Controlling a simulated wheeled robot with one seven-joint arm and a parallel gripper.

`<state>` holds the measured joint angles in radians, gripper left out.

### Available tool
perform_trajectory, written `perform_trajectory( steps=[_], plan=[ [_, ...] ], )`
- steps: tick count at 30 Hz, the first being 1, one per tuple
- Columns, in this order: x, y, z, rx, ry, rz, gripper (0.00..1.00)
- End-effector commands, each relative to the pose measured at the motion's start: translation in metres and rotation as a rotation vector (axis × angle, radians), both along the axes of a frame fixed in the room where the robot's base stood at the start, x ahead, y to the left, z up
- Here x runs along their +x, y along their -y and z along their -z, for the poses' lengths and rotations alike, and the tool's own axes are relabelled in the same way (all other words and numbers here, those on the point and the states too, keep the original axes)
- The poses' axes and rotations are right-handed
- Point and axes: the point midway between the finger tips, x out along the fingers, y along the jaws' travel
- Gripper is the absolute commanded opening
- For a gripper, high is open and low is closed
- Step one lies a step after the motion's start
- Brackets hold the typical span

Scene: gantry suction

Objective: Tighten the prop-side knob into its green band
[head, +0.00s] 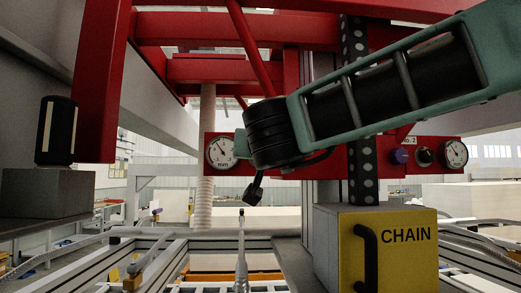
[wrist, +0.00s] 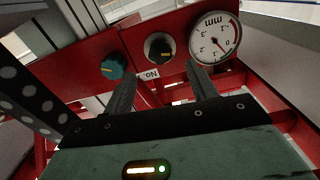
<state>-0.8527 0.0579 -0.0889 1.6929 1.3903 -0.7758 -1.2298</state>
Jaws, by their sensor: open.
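In the wrist view, a red panel (wrist: 75,50) carries a teal knob (wrist: 114,66), a black knob (wrist: 158,47) with a yellow pointer mark, and a white round gauge (wrist: 214,38) marked mm.
A second set on the right has a purple knob (head: 400,156), a black knob (head: 424,156) and a gauge (head: 456,153), labelled NO. 2. A yellow CHAIN box (head: 405,265) stands below. Red beams (head: 195,30) frame the panel.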

Motion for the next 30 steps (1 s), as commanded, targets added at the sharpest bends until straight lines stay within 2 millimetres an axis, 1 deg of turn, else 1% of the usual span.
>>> perform_trajectory(
  steps=[1, 3, 6, 9, 15, 23, 24, 26, 27, 28, 30],
  plan=[
    [0.011, 0.000, -0.001, -0.003, -0.001, 0.003, 0.57],
    [0.025, 0.000, -0.001, -0.002, -0.001, 0.003, 0.57],
    [0.040, 0.000, -0.001, -0.001, -0.001, 0.002, 0.57],
    [0.052, 0.000, -0.001, 0.000, 0.000, 0.001, 0.57],
    [0.063, 0.000, 0.000, -0.001, 0.001, 0.001, 0.57],
    [0.063, 0.000, 0.000, 0.000, 0.001, 0.000, 0.57],
    [0.063, 0.000, 0.000, 0.000, 0.001, 0.000, 0.46],
    [0.063, 0.000, 0.000, 0.000, 0.001, 0.000, 0.30],
    [0.063, 0.000, 0.000, 0.000, 0.001, 0.000, 0.18],
    [0.063, 0.000, 0.000, 0.000, 0.001, 0.000, 0.13],
    [0.063, 0.000, 0.000, 0.000, 0.000, 0.000, 0.13]
  ],
)
